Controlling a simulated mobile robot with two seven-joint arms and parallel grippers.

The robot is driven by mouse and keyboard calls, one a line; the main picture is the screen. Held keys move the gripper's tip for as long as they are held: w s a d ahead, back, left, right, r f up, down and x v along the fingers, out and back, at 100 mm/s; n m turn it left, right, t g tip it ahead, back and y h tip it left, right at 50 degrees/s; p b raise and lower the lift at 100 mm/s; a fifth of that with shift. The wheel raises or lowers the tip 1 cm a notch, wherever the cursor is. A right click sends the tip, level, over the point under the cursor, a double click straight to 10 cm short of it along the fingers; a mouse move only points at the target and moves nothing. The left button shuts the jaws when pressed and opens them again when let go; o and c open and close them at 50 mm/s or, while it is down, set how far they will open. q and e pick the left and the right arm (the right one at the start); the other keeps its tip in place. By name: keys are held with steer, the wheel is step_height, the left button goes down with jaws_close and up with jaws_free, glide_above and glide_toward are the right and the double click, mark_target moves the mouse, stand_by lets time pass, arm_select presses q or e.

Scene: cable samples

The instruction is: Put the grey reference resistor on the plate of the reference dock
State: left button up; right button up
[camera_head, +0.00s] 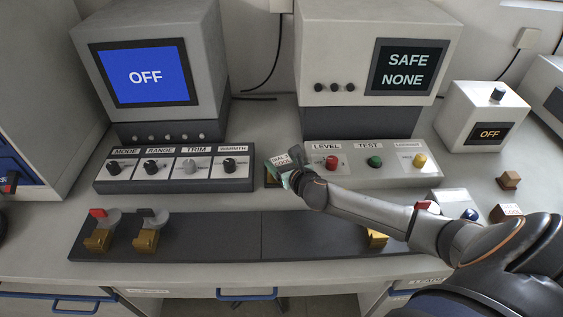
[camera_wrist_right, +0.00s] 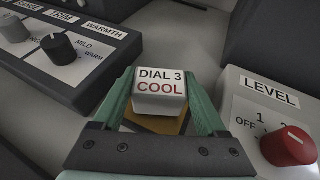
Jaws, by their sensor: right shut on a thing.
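A light grey block, which looks like the grey reference resistor (camera_wrist_right: 160,100), has a top label reading DIAL 3 COOL. My right gripper (camera_wrist_right: 163,105) is shut on it, with a green finger on each side. The block (camera_head: 281,160) also shows in the head view, between the dial box and the LEVEL panel. Below it a yellowish plate (camera_wrist_right: 172,124) shows in the wrist view, probably the reference dock's plate. I cannot tell whether the block touches it. My left gripper is not in view.
The dial box (camera_head: 176,169) stands left of the gripper and the LEVEL and TEST panel (camera_head: 385,178) right of it. In front lies a dark strip (camera_head: 200,240) with brass clamps. Brown blocks (camera_head: 509,180) lie at the right. Two screened instruments stand behind.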

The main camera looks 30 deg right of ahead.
steer(key=shift+f, duration=0.15)
steer(key=o, duration=1.5)
steer(key=shift+r, duration=0.2)
steer(key=shift+s, duration=0.2)
steer(key=p+v, duration=0.1)
steer(key=v, duration=1)
steer(key=shift+s+a+r+p, duration=0.1)
steer(key=shift+s+r+p, duration=0.05)
steer(key=shift+s+p, duration=0.15)
